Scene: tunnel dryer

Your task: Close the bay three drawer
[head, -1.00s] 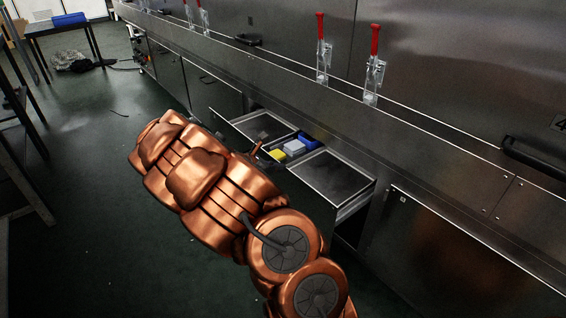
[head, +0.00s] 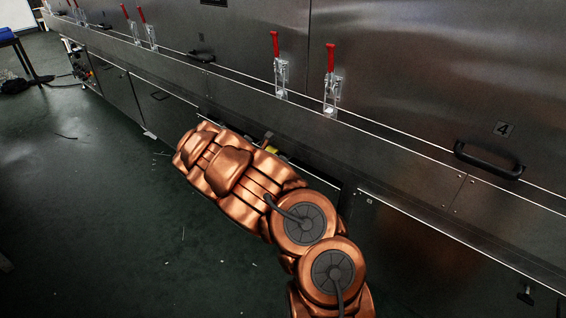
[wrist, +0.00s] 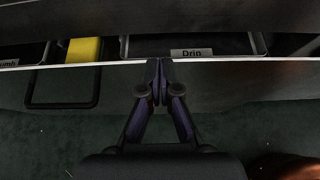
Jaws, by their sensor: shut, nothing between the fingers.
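The drawer (wrist: 230,78) stands slightly out from the steel dryer body, with only a narrow strip of its inside showing. In the wrist view, that strip holds a yellow block (wrist: 84,50) and a dark tray with a label (wrist: 191,53) reading roughly "Drip". A black loop handle (wrist: 62,105) is on the drawer front, left of my gripper. My gripper (wrist: 160,72) is shut and empty, its fingertips at the top edge of the drawer front; I cannot tell whether they touch it. In the head view, my copper arm hides most of the drawer.
Red-handled clamps (head: 276,70) stand on the ledge above. A black door handle (head: 489,158) and a "4" plate (head: 502,129) are at the right. Closed lower panels run along both sides. The dark green floor (head: 110,210) at left is mostly clear.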

